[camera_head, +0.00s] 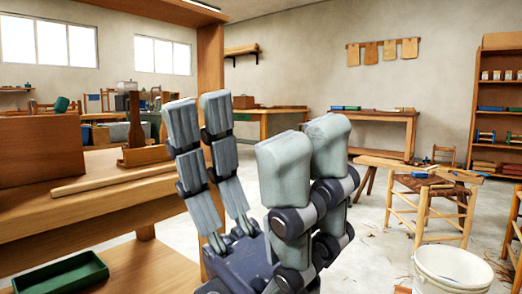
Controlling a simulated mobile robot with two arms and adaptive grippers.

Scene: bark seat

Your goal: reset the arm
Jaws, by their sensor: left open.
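My left gripper (243,130) is large in the middle of the head view, with its grey-padded fingers pointing up. The fingers are spread apart and nothing is between them. It is raised in front of the right end of the wooden workbench (75,218), and its fingers hide part of the bench end and the wooden post behind. I cannot tell whether it touches the bench. My right gripper does not show.
On the bench are a wooden box (38,152) and a long wooden strip (115,178). A green tray (62,273) sits below. At right are a wooden stool frame (437,206) and a white bucket (452,266). Some pale floor shows between gripper and stool.

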